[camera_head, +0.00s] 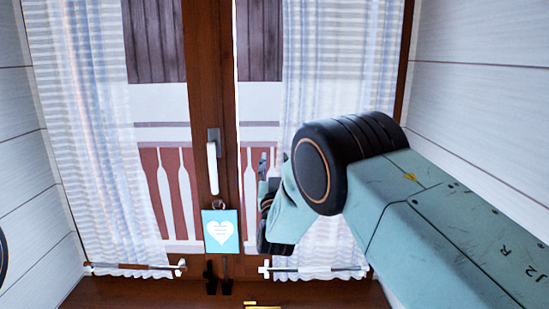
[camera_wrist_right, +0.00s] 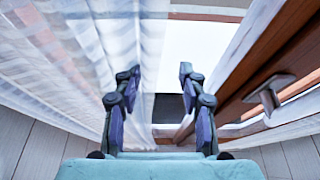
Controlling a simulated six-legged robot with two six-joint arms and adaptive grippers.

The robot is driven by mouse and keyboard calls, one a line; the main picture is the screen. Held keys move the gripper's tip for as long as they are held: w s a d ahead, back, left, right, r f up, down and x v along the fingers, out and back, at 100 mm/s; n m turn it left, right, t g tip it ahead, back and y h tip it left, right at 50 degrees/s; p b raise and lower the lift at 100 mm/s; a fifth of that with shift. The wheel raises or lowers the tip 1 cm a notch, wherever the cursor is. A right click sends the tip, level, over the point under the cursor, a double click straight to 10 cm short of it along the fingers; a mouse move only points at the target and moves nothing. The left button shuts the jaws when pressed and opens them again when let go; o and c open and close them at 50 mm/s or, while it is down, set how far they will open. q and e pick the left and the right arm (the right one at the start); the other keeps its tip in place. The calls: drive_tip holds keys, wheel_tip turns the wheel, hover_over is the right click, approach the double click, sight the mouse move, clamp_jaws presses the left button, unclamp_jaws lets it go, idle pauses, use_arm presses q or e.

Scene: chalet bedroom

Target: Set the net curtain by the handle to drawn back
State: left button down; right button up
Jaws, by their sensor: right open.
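Two sheer white net curtains hang over the window, a left one (camera_head: 95,130) and a right one (camera_head: 330,60). Both are spread over the outer parts of their panes, with bare glass towards the middle post. A white window handle (camera_head: 212,165) is on the brown middle post. My right gripper (camera_head: 264,180) is open, between the handle and the right curtain, partly hidden by its own wrist. In the right wrist view the fingers (camera_wrist_right: 158,75) are apart with nothing between them. Curtain fabric (camera_wrist_right: 70,60) is left of them; a handle (camera_wrist_right: 268,92) is on the wood at right.
A blue tag with a white heart (camera_head: 221,232) hangs below the handle. Thin rods run along the curtain hems, one at left (camera_head: 135,267) and one at right (camera_head: 315,269). A brown sill (camera_head: 130,292) runs below. White plank walls (camera_head: 475,110) close both sides.

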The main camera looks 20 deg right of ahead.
drive_tip(key=shift+w+d+r, duration=0.45)
drive_tip(key=shift+w, duration=0.1)
drive_tip(key=shift+a+r, duration=0.1)
drive_tip(key=shift+a, duration=0.15)
drive_tip(key=shift+w, duration=0.2)
drive_tip(key=shift+c, duration=0.4)
drive_tip(key=shift+s+d, duration=0.1)
drive_tip(key=shift+d, duration=0.15)
drive_tip(key=c, duration=0.4)
drive_tip(key=shift+a, duration=0.25)
clamp_jaws()
drive_tip(key=shift+d, duration=0.15)
